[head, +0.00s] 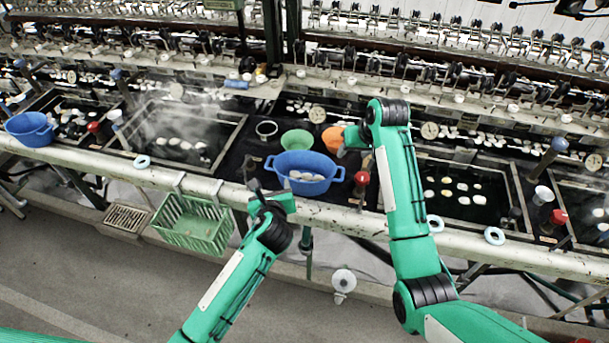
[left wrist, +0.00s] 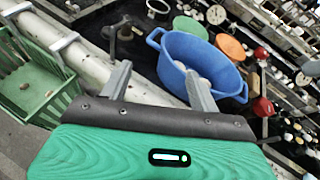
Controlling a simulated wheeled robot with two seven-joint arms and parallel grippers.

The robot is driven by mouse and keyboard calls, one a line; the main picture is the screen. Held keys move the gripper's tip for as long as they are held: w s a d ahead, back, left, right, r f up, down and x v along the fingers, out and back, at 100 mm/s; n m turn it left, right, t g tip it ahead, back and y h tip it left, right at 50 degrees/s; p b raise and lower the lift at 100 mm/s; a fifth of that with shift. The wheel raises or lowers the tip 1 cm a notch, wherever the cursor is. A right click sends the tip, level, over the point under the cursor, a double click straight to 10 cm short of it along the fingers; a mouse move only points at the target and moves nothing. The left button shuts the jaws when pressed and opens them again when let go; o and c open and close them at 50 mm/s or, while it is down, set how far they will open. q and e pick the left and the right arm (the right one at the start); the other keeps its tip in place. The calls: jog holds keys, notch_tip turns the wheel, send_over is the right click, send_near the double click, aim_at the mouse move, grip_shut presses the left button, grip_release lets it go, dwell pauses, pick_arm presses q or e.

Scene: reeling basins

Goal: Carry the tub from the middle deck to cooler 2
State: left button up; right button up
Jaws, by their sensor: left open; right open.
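The blue two-handled tub (head: 305,160) stands on the dark middle deck with several pale cocoons inside. It also shows in the left wrist view (left wrist: 180,45), ahead of my fingers. My left gripper (head: 258,190) is open at the front left of the tub, close to its left handle; I cannot tell whether it touches. The same gripper shows in the left wrist view (left wrist: 158,82) with nothing between its fingers. I cannot tell which part is cooler 2.
A green bowl (head: 297,140) and an orange bowl (head: 333,136) sit behind the tub. Water basins with cocoons (head: 180,145) lie on both sides. A second blue tub (head: 30,124) stands far left. A green crate (head: 192,222) hangs below the white front rail (head: 130,170).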

pick_arm(q)
jog(key=x, duration=1.4)
jog(key=shift+a, duration=0.15)
pick_arm(e)
jog(key=x, duration=1.4)
pick_arm(q)
jog(key=shift+s, duration=0.1)
jog(key=c, duration=0.9)
pick_arm(e)
jog(key=c, duration=0.9)
pick_arm(q)
jog(key=shift+c, duration=0.2)
pick_arm(e)
jog(key=shift+a+r, duration=0.1)
